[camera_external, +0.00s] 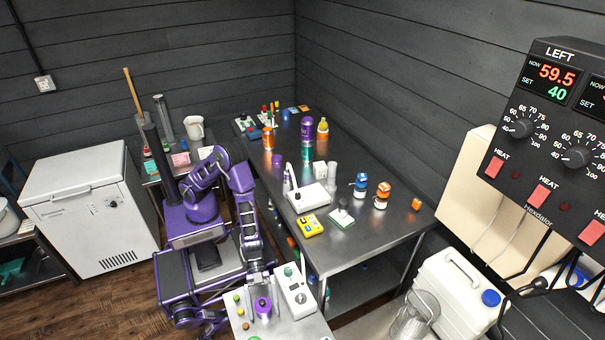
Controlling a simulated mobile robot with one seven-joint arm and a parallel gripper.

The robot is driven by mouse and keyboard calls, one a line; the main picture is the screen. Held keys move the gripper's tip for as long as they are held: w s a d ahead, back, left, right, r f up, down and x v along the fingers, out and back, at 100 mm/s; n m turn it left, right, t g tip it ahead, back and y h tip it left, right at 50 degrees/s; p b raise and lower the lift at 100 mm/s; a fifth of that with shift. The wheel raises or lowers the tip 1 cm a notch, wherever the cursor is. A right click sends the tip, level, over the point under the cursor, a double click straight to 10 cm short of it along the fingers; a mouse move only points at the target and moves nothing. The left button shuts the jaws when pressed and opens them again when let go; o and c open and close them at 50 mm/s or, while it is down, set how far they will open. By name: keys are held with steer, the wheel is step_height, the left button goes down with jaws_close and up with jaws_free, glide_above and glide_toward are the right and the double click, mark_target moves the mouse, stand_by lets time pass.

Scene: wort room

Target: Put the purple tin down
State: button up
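A small purple tin (263,308) with a dark knob-like top shows at the front, over the small steel table (285,329). My gripper (263,298) points down there, with one grey finger on each side of the tin. At this size I cannot tell whether the fingers press on it, or whether its base touches the tabletop. A taller purple can (307,128) stands far back on the long steel bench, behind a teal can (307,151).
A white control box (295,290) stands right of the tin, and small coloured items (240,311) lie left of it. The long bench (375,240) holds a white device (307,198), a yellow meter (310,226) and several jars. Its front right is mostly clear.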

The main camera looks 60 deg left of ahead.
steer(key=shift+w+a+r, duration=0.1)
steer(key=shift+a+r, duration=0.1)
steer(key=shift+r, duration=0.15)
steer(key=p+v, duration=0.2)
steer(key=v, duration=0.8)
steer(key=shift+r+p, duration=0.15)
steer(key=shift+p, duration=0.15)
steer(key=shift+o, duration=0.5)
steer(key=shift+w+a+p, duration=0.1)
steer(key=shift+a+p, duration=0.3)
steer(key=shift+a, duration=0.35)
